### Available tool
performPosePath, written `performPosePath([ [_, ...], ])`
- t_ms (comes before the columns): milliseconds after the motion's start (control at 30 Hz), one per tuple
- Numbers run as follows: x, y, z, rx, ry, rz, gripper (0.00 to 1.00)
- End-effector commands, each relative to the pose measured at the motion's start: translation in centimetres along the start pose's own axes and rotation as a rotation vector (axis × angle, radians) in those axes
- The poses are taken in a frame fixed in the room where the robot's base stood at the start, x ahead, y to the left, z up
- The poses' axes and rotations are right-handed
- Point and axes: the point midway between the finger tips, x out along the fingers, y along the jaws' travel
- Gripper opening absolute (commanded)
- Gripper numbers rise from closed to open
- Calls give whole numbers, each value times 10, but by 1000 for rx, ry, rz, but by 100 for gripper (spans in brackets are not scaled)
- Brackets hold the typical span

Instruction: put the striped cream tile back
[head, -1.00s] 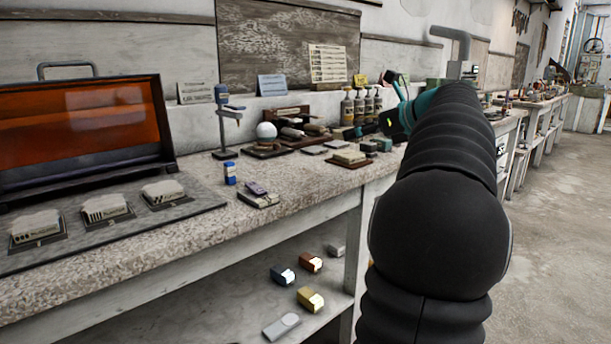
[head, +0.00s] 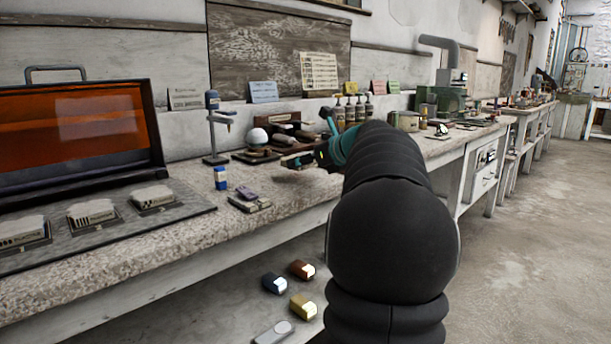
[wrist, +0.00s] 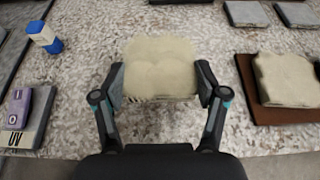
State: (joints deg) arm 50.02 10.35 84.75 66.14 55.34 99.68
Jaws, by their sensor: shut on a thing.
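My gripper (wrist: 160,90) is shut on a cream tile (wrist: 160,62), with one finger on each side of it. The tile's top is plain and slightly wavy, and dark marks show along its near edge. The tile is over the speckled bench top. In the head view my gripper (head: 306,158) is over the bench, right of the purple item, and the held tile (head: 296,160) shows only small. Three cream tiles with dark patterns, the left (head: 22,232), middle (head: 92,212) and right (head: 153,197), stand on a grey mat in front of the orange-windowed case.
A blue-and-white bottle (wrist: 45,38) and a purple item (wrist: 17,107) on a grey block are left of the gripper. Another cream tile (wrist: 288,80) lies on a brown board at right. A clamp stand (head: 215,130) rises behind. Speckled bench (head: 180,240) lies bare in front.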

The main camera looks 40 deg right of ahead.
Motion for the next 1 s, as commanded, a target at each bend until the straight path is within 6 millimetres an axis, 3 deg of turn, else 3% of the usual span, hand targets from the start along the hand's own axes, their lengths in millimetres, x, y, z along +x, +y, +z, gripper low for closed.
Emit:
performPosePath([
  [233,12,0,-31,2,1,0,21],
  [633,14,0,-35,0,0,0,21],
  [667,14,0,-35,0,0,0,77],
  [733,14,0,-35,0,1,0,95],
  [1000,14,0,-35,0,1,0,97],
])
